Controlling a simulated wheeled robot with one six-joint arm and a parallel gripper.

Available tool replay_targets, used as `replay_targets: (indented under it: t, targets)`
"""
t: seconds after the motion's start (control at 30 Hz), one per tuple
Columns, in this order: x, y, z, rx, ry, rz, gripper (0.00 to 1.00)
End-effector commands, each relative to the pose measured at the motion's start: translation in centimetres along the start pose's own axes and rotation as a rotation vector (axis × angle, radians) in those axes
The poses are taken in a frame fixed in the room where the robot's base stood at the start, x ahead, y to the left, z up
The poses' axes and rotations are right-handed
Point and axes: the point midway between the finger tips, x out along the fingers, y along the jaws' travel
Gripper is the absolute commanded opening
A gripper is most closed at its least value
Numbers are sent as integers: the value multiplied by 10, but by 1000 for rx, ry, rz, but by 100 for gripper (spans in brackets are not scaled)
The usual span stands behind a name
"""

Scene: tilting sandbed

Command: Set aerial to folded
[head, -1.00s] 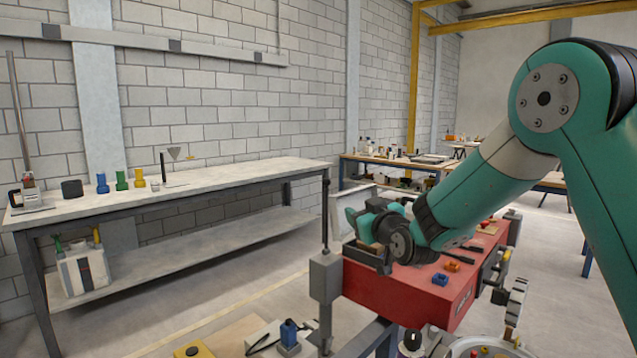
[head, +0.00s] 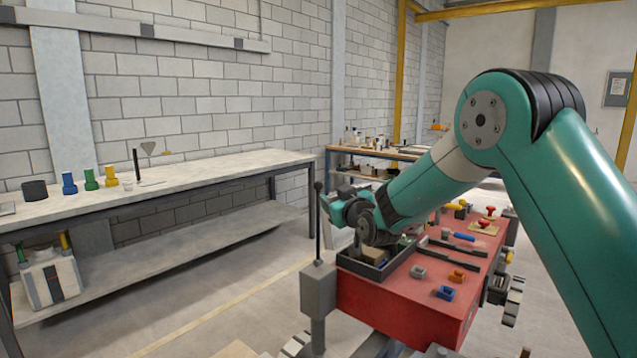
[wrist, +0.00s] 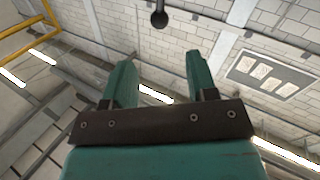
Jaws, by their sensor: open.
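A thin upright black rod with a ball tip (head: 318,215) stands on a grey box on a post, left of the red chest. It looks like the aerial. Its ball tip also shows in the wrist view (wrist: 159,18), beyond the fingertips and roughly between them. My gripper (head: 326,203) is beside the rod's upper part, just to its right in the head view. In the wrist view my two teal fingers (wrist: 158,72) are apart with nothing between them. I cannot tell from the head view whether the fingers touch the rod.
The red chest (head: 385,303) lies below my arm, with a black tray (head: 377,270), a blue block (head: 445,293), an orange block (head: 457,275) and red knobs on top. A long workbench (head: 200,187) runs along the wall at left. Open floor lies between.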

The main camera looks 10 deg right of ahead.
Motion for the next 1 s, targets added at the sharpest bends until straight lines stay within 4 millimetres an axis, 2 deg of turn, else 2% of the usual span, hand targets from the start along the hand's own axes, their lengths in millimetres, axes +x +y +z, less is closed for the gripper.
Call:
replay_targets:
  t: [0.03,0.2,0.5,0.7,1.0]
  targets:
    - [12,0,-2,0,-2,-1,53]
    - [49,2,-2,-1,-1,1,53]
    - [98,4,0,-1,-1,4,53]
    - [114,4,1,-1,-3,4,53]
    - [118,4,1,-1,-2,4,53]
